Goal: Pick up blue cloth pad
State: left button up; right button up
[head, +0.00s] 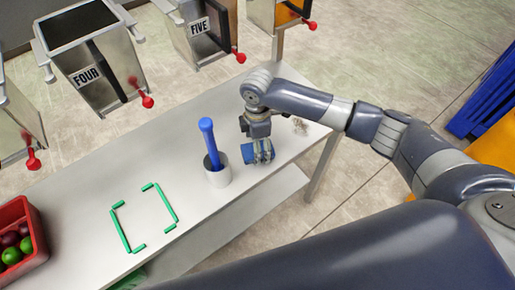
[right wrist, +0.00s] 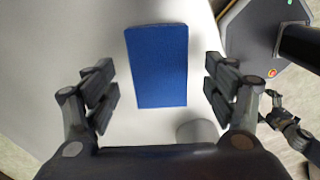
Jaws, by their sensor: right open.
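The blue cloth pad (head: 249,154) lies on the light table near its right end. In the head view my right gripper (head: 258,150) is over it and hides part of it. In the right wrist view the pad (right wrist: 158,65) is a flat upright rectangle between the fingers of my right gripper (right wrist: 160,82). The fingers are open, one on each side, with visible gaps to the pad. The head view does not show my left gripper. A dark jointed part at the right edge of the wrist view may be it, but its state is unclear.
A white cup (head: 217,177) with a blue-handled tool (head: 209,140) stands just left of the pad. Green corner strips (head: 119,230) mark a rectangle on the table (head: 90,190). A red crate (head: 37,236) of fruit is far left. A small brownish item (head: 300,126) lies right of the gripper.

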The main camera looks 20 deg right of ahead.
jog(key=shift+f, duration=0.85)
jog(key=shift+c, duration=0.9)
pick_arm(q)
jog(key=shift+w+r, duration=0.1)
pick_arm(e)
jog(key=c, duration=0.8)
pick_arm(q)
jog(key=shift+w, duration=0.1)
pick_arm(e)
jog(key=shift+r, duration=0.15)
